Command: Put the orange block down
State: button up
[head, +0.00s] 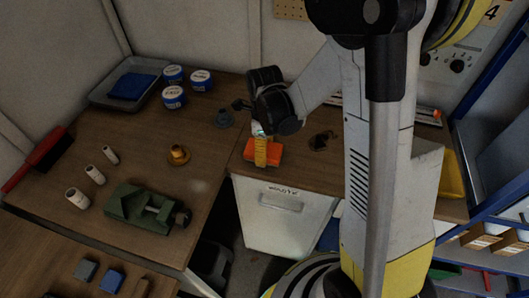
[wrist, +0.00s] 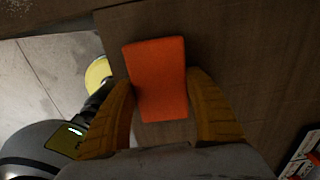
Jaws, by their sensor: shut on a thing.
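The orange block (head: 274,153) is at the front edge of the wooden worktop, above the white drawer unit. My gripper (head: 261,158) points down with its yellow fingers on the block. In the wrist view the orange block (wrist: 157,65) sits between the two ridged fingers of my gripper (wrist: 161,88), which is shut on it. Bare brown worktop shows around the block there. I cannot tell whether the block's underside touches the worktop or hangs just above it.
A green vise (head: 147,208) and a brass-coloured part (head: 178,154) stand to the left. Blue-and-white tins (head: 174,96) and a grey tray (head: 101,98) are at the back left. A small dark item (head: 322,140) lies right of the block. A floor gap opens left of the drawer unit (head: 285,215).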

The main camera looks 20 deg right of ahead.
jog(key=shift+s, duration=0.1)
jog(key=shift+f, duration=0.2)
jog(key=o, duration=1.3)
jog(key=shift+r, duration=0.1)
jog(key=shift+o, duration=0.2)
jog(key=shift+r, duration=0.1)
